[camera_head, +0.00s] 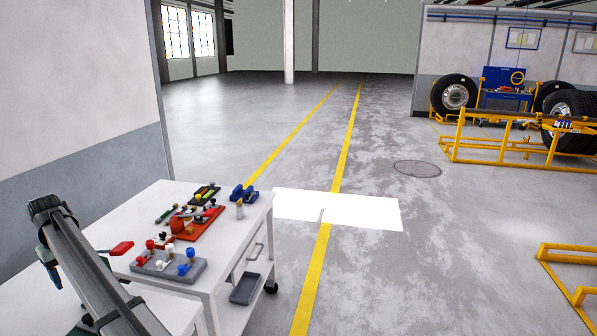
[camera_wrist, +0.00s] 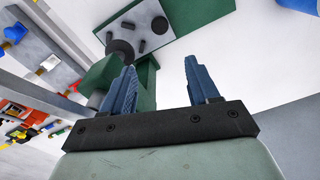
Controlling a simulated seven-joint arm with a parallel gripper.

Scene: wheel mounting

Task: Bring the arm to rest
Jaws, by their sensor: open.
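My gripper (camera_wrist: 160,65) shows in the wrist view, with its two blue ribbed fingers spread wide. No object sits between them. Beyond the left finger is a green block (camera_wrist: 146,72), and above it a green piece with a grey plate (camera_wrist: 142,40) carrying dark round knobs. I cannot tell whether the left finger touches the green block. In the head view a grey arm-like link slants across the lower left; the gripper fingers cannot be made out there.
A white cart (camera_head: 240,248) holds a grey tray (camera_head: 160,268) with coloured knobs and a red tray (camera_head: 200,224) with small parts. A wall (camera_head: 80,80) stands left. Open floor lies right of the cart; yellow frames (camera_head: 490,150) with wheels (camera_head: 455,95) stand far right.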

